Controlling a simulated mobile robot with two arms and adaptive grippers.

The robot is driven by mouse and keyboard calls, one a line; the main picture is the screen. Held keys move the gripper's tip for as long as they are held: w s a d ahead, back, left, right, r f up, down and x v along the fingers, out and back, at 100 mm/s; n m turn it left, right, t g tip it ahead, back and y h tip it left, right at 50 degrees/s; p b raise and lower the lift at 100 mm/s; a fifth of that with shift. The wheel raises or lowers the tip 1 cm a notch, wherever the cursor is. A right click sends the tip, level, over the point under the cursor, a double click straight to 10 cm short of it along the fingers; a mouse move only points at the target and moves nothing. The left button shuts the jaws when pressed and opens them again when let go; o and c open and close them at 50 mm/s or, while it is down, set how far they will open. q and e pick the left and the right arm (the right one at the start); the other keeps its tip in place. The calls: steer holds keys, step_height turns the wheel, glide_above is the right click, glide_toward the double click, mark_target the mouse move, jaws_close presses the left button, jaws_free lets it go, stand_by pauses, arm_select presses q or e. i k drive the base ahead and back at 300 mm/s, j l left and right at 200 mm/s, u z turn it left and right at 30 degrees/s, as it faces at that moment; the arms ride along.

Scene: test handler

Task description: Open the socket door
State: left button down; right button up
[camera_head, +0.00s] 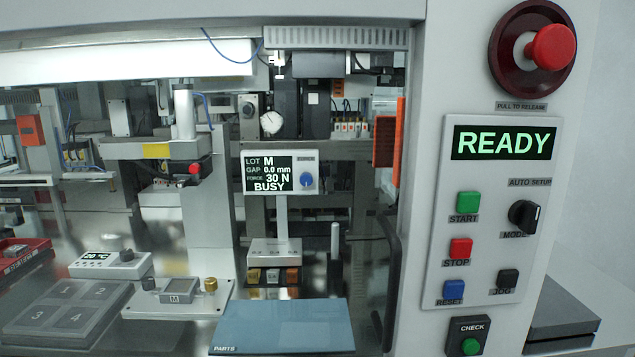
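A black upright bar handle (393,285) stands just left of the control panel, at the machine opening. I cannot tell for sure whether it belongs to the socket door, and no door panel shows clearly. Inside the opening, a small grey socket-like fixture (180,291) marked M sits on a light base plate (200,309) with a brass knob at its right and a dark knob on its top left. A press head (163,149) with a yellow label hangs above and behind it. Neither of my grippers is in view.
The control panel (497,215) reads READY; the small display (280,171) reads BUSY, 0.0 mm, 30 N. A blue PARTS mat (285,327) lies at front centre. A numbered grey tray (115,290), a 20 °C box (110,265) and a red tray (30,255) are at left.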

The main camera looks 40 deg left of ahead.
mark_target(384, 132)
steer(key=u, duration=1.1)
